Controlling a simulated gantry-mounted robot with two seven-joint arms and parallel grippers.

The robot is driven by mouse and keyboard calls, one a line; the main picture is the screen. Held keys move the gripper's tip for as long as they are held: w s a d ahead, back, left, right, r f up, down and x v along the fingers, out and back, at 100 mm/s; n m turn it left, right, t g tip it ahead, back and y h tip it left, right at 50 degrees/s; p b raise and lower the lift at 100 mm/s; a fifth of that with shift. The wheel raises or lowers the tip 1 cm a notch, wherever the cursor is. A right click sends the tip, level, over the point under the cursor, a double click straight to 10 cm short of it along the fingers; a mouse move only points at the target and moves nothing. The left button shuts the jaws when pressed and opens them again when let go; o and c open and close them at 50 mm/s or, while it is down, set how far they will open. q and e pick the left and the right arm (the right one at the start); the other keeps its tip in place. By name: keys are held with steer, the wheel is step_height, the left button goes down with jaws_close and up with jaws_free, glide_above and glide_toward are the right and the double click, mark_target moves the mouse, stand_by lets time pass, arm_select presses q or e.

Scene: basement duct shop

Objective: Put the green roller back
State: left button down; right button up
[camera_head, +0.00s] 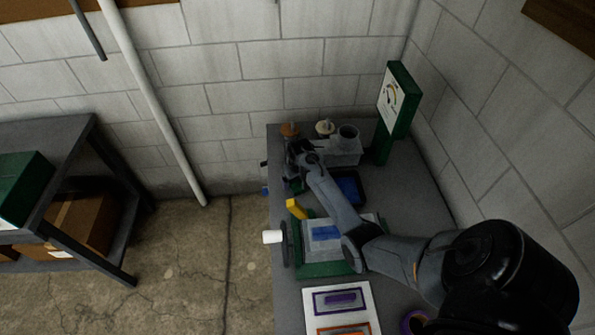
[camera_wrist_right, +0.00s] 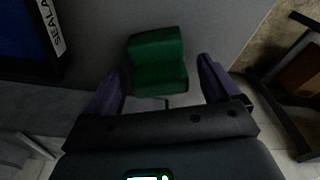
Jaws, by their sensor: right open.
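In the right wrist view, a green object with a stepped, blocky top (camera_wrist_right: 158,62), which I take to be the green roller, lies on the grey bench top. A short thin rod shows at its near side. My right gripper (camera_wrist_right: 163,78) is open, with one purple finger on each side of the green object and gaps between. In the head view, my right gripper (camera_head: 301,152) is over the bench's far left part, and its wrist largely hides the green object there. My left gripper is in neither view.
The bench (camera_head: 410,190) holds a blue tray (camera_head: 350,189), a yellow piece (camera_head: 296,209), a green-based machine with a white handle (camera_head: 272,237), a grey block with a cup (camera_head: 346,143) and a panel with purple and orange frames (camera_head: 318,298). A green gauge board (camera_head: 403,95) stands behind.

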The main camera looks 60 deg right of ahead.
mark_target(298, 186)
step_height(298, 186, up, 11)
steer(key=s, duration=0.1)
steer(key=shift+a, duration=0.4)
steer(key=shift+s, duration=0.1)
steer(key=shift+p, duration=0.3)
